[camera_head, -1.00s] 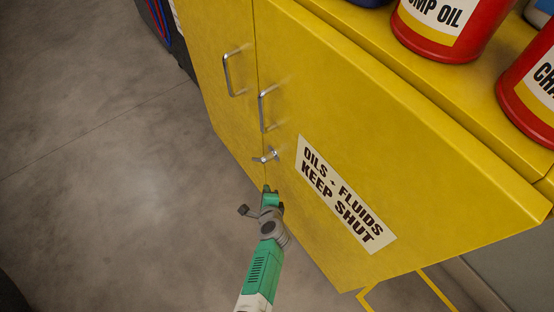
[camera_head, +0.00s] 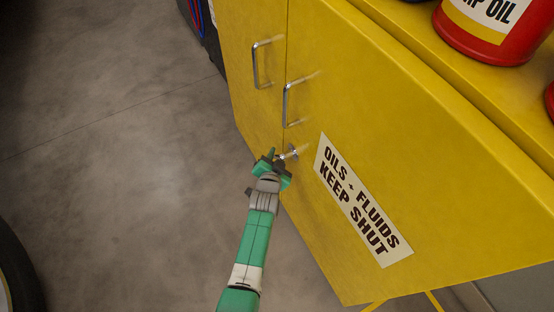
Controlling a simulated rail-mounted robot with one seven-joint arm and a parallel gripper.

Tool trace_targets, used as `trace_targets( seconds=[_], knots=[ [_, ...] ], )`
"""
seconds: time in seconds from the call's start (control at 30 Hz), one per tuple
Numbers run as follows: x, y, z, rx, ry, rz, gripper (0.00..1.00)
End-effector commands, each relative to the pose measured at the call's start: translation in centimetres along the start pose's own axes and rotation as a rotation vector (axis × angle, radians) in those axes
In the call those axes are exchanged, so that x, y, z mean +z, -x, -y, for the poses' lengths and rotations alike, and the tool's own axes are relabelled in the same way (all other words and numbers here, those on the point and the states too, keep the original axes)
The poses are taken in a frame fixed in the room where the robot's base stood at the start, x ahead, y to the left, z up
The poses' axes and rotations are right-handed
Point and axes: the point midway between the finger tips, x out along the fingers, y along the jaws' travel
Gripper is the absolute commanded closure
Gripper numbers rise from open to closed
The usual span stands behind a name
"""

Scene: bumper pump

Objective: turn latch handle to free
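The latch handle (camera_head: 291,152) is a small silver lever on the right door of the yellow cabinet (camera_head: 410,150), near the seam between the two doors and below the bar handles. My gripper (camera_head: 276,157), green and dark grey, is right at the left end of the latch handle. Its fingers overlap the lever's left part in this view. They look spread apart, one above and one below the lever. Whether they touch it cannot be told. Both cabinet doors look shut.
Two silver bar handles (camera_head: 286,104) stick out from the doors just above the latch. A red oil can (camera_head: 480,45) stands on the cabinet top. A dark tyre (camera_head: 15,270) is at lower left. The concrete floor left of the cabinet is clear.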

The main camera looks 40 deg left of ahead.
Motion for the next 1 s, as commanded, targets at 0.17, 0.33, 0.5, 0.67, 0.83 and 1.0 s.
trace_targets(
  seconds=[0.17, 0.33, 0.5, 0.67, 0.83, 1.0],
  knots=[
    [0.0, -0.7, 0.0, 0.001, -0.001, 0.000, 0.76],
    [-0.1, -0.6, 0.0, 0.001, -0.001, 0.000, 0.78],
    [-0.1, -0.6, 0.0, 0.001, -0.001, 0.000, 1.00],
    [-0.1, -0.6, 0.0, 0.000, -0.002, -0.001, 1.00],
    [-0.1, -0.8, -0.2, -0.016, -0.021, -0.022, 1.00],
    [-0.8, -1.0, -1.0, -0.055, -0.078, -0.082, 1.00]
  ],
)
